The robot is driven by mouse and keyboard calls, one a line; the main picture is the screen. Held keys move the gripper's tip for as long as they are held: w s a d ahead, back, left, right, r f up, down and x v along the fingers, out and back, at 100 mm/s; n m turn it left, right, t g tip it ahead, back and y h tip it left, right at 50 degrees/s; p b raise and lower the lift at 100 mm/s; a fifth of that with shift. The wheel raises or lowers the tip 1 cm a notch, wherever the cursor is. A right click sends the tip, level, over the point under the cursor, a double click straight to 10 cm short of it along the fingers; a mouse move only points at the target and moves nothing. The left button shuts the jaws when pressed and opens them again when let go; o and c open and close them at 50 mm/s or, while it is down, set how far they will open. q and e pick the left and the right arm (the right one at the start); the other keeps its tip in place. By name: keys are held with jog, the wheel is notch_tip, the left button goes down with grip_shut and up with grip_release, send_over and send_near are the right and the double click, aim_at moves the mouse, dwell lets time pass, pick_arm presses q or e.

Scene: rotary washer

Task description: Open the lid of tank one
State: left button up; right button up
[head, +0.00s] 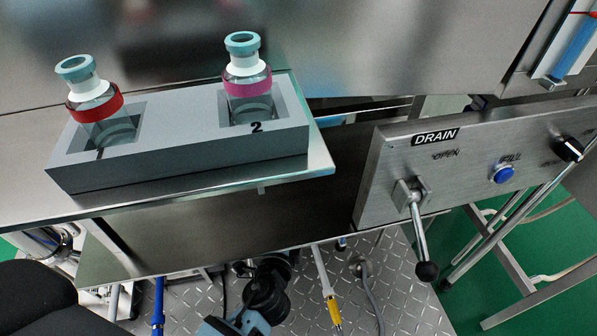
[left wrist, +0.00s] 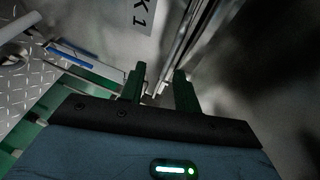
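In the left wrist view, my left gripper (left wrist: 158,82) has its two green fingers apart, with nothing held between them. Beyond the fingers is a grey metal wall with a partly visible label ending in "K 1" (left wrist: 142,14), which fits tank one. Long shiny metal bars (left wrist: 190,45) run up the picture just past the fingertips. I cannot tell whether they touch the fingers or belong to the lid. The lid is not clearly seen in either view. Neither gripper shows in the head view, and my right gripper is not seen at all.
A grey rack (head: 180,165) holds two capped bottles, one red-banded (head: 100,112) and one pink-banded (head: 248,88), on a steel shelf (head: 40,200). On the right, a DRAIN panel (head: 385,180) carries a black-knobbed lever (head: 419,235) and a blue button (head: 503,174).

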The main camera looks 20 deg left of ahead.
pick_arm(q)
jog(key=shift+w+r+b+x, duration=0.1)
jog(key=shift+r+b+x, duration=0.15)
jog(key=shift+x, duration=1.2)
jog(key=shift+w+r+b+x, duration=0.15)
jog(key=shift+r+x, duration=0.25)
jog(key=shift+x, duration=1.05)
jog(key=shift+r+b+x, duration=0.25)
jog(key=shift+r+x, duration=0.05)
jog(key=shift+x, duration=1.15)
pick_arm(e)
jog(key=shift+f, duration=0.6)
pick_arm(q)
jog(key=shift+d, duration=0.15)
jog(key=c, duration=0.6)
grip_shut()
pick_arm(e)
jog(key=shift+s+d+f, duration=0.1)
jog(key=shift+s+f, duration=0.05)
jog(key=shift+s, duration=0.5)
